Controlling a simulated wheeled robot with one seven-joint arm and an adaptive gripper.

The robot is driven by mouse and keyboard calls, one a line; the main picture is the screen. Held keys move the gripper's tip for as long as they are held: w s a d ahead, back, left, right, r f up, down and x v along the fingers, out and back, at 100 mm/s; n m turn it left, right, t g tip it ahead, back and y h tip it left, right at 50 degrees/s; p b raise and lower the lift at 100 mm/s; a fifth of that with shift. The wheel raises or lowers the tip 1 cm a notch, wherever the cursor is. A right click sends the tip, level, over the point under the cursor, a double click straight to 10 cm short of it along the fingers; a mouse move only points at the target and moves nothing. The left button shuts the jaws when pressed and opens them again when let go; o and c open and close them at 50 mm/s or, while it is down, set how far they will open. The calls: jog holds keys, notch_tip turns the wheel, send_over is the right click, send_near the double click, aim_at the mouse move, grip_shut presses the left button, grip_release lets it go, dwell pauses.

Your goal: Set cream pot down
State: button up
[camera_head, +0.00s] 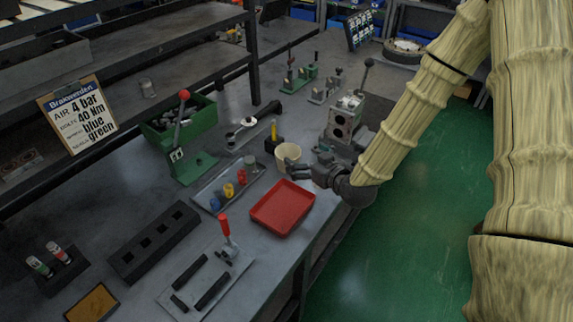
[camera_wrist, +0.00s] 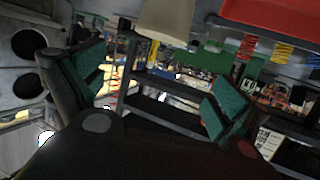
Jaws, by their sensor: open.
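The cream pot (camera_head: 287,155) stands upright on the grey bench, just behind the red tray. In the wrist view its pale side (camera_wrist: 167,18) shows at the top edge, partly cut off. My gripper (camera_head: 296,169) is at the near right side of the pot, low over the bench. Its two green-padded fingers are spread wide in the wrist view (camera_wrist: 155,92), with nothing held between them. The pot appears above the gap between the fingertips; whether a finger touches it I cannot tell.
The red tray (camera_head: 283,207) lies close in front of the pot. A grey valve block (camera_head: 345,118) stands to its right and a yellow-handled tool (camera_head: 274,132) behind it. The bench edge is close to my arm.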

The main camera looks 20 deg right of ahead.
jog(key=f, duration=0.2)
send_near(282, 148)
jog(key=shift+p+x, duration=1.15)
jog(key=shift+x, duration=1.9)
jog(key=shift+f, duration=0.1)
jog(key=c, duration=1.2)
